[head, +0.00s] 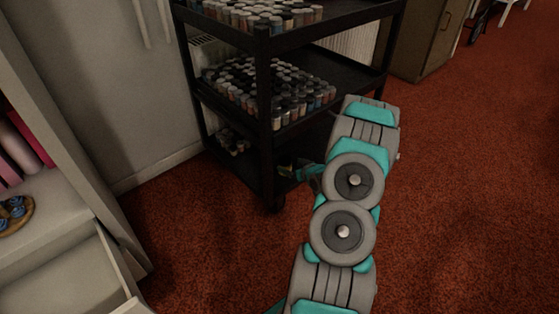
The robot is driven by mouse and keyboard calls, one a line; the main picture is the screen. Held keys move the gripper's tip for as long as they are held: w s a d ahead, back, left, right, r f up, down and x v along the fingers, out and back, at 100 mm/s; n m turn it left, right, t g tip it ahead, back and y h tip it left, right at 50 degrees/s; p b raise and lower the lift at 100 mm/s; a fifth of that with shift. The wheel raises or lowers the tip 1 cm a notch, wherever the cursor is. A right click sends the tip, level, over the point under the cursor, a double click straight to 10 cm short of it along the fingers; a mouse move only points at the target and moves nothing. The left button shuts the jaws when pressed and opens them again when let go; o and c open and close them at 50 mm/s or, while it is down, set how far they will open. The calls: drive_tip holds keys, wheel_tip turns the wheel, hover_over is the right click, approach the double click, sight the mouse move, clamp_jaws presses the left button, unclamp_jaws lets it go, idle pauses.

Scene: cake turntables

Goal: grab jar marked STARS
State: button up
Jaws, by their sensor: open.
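The jars stand in dense rows on a black shelf cart (264,95). One group of jars (265,90) fills the middle shelf, another group (255,14) is on the top shelf, and a few jars (232,140) show on the dark bottom shelf. Their labels are too small to read, so I cannot tell which jar is marked STARS. My arm reaches up the picture to the cart's front right. My gripper (293,171) shows small and partly hidden behind my arm, low by the bottom shelf. It is open, and I see nothing held in it.
A pale cabinet (105,70) stands left of the cart. At the near left are light shelves with pink items (20,140) and a round tray with blue things (14,212). A brown cabinet (428,40) is at the back right. The red carpet (470,190) is clear on the right.

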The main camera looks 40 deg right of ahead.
sight(281, 161)
drive_tip(key=shift+x, duration=3.9)
drive_tip(key=shift+w+a+r, duration=0.1)
drive_tip(key=shift+a, duration=0.1)
drive_tip(key=c, duration=1.5)
